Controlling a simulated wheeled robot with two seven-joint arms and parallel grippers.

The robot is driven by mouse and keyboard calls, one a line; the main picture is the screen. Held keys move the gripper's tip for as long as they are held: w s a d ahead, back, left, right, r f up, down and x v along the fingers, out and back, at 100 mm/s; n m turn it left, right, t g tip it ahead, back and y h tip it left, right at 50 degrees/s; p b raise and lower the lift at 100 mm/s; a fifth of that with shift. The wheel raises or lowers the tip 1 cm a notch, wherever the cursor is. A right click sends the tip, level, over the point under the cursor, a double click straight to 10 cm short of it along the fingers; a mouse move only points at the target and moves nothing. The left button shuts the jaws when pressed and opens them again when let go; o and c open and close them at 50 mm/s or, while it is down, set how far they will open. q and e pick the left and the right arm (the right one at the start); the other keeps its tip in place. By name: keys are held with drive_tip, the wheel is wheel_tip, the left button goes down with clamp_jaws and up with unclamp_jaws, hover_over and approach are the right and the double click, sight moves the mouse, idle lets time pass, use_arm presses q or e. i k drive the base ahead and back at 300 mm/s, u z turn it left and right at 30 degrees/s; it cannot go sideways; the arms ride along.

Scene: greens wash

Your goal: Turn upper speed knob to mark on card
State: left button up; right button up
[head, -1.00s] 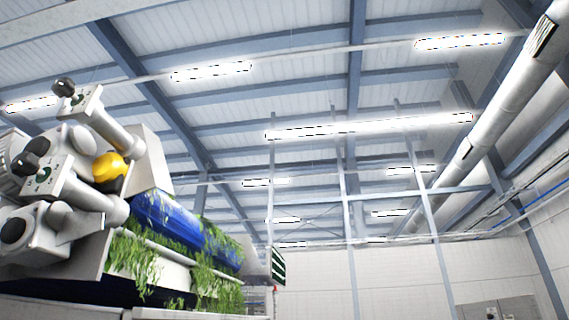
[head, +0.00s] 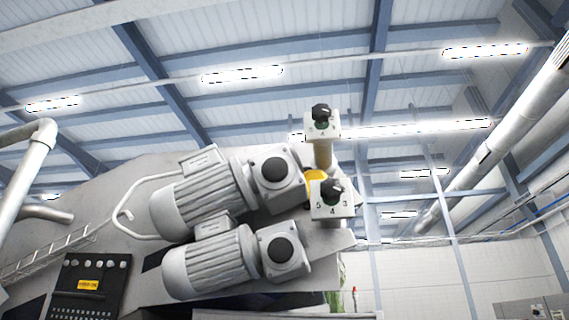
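Two speed knobs show in the head view, each a black knob on a pale box with a numbered dial. The upper knob (head: 321,112) sits on the higher box, right of centre. The lower knob (head: 332,188) sits below it, with the digits 5, 4 and 3 readable on its dial. The upper dial's marks are too small to read surely. No card with a mark can be made out. Neither of my grippers is in view.
Two grey ribbed motors (head: 208,200) stick out left of the knobs. A yellow part (head: 316,177) sits between the knob boxes. A black control panel (head: 90,285) is at lower left, beside a pale pipe (head: 28,170). Open air lies right of the machine.

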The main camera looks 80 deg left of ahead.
sight(321, 113)
drive_tip(key=k, duration=1.1)
drive_tip(key=u, duration=2.25)
